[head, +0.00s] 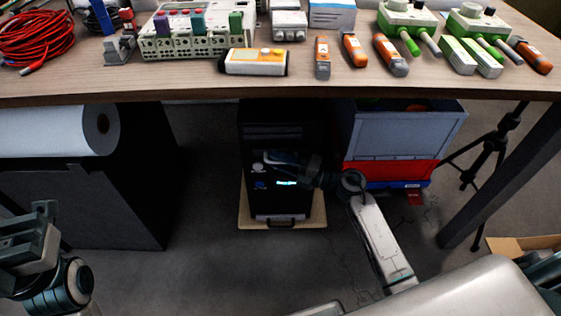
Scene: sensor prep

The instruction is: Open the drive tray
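A black computer tower (274,130) stands under the table on a pale board (315,213). Its front has two round buttons on the left and a small lit cyan label. A tray-like slot with a handle shows at its bottom front. My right gripper (275,160) is at the tower's front, near the upper button; its fingers are dark against the black face, so their opening and any contact are unclear. My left gripper (30,225) is at the lower left, far from the tower, partly cut by the frame edge.
The wooden table (130,88) above holds red cable (38,38), a terminal device (195,30), and several orange-grey sensors. A blue-grey crate (400,135) stands right of the tower. A black cabinet (80,200) with a white roll (60,130) stands left. Floor in front is mostly clear.

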